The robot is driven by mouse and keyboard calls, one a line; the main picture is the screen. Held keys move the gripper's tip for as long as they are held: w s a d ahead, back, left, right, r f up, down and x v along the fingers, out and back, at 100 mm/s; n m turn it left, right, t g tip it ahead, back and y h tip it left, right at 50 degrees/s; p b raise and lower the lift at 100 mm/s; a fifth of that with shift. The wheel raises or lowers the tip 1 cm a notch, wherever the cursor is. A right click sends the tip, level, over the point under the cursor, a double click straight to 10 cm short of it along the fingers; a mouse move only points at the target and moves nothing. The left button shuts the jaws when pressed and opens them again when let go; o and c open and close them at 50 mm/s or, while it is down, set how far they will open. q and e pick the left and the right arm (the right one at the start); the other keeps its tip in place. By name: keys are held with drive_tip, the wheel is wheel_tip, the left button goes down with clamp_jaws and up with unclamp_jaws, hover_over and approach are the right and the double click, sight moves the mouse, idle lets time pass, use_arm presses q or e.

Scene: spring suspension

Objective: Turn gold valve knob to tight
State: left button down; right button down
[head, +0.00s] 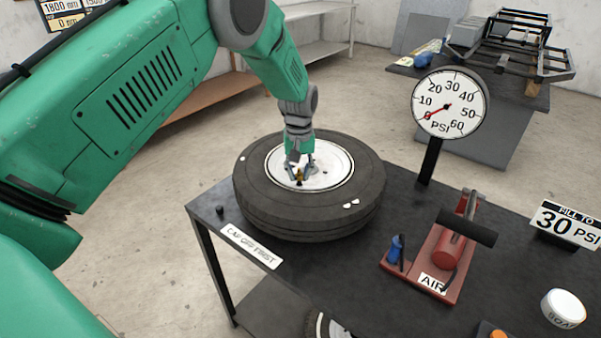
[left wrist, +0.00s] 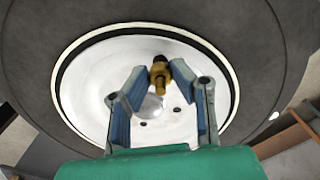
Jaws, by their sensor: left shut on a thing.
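The gold valve knob (left wrist: 160,76) stands on the white wheel hub (left wrist: 90,85) inside the black tire (head: 300,220), which lies flat on a dark table. In the head view the gold knob (head: 299,177) is small and partly hidden by my gripper. My left gripper (head: 299,172) reaches down over the hub. In the left wrist view its two blue-grey fingers (left wrist: 161,78) close on the knob from both sides. My right gripper is in neither view.
A gauge (head: 448,104) stands behind the tire, its red needle near 0. A red air pump (head: 440,255), a "FILL TO 30 PSI" sign (head: 566,222) and a white round tin (head: 563,308) are to the right. A small black cap (head: 220,210) lies at the table's left corner.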

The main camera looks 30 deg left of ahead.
sight(299, 173)
use_arm(q)
drive_tip(key=shift+w+a+r, duration=0.1)
drive_tip(key=shift+w+a, duration=0.05)
drive_tip(key=shift+w, duration=0.05)
drive_tip(key=c, duration=1.6)
unclamp_jaws()
drive_tip(key=shift+o, duration=1)
drive_tip(key=shift+w+a+f, duration=0.1)
drive_tip(key=shift+f, duration=0.1)
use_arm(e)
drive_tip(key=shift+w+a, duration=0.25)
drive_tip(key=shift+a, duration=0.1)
use_arm(q)
drive_tip(key=shift+r, duration=0.2)
wheel_tip(299, 173, up, 11)
drive_tip(key=shift+r, duration=0.15)
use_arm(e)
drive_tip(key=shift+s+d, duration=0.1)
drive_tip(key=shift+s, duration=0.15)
use_arm(q)
drive_tip(key=shift+w+a, duration=0.1)
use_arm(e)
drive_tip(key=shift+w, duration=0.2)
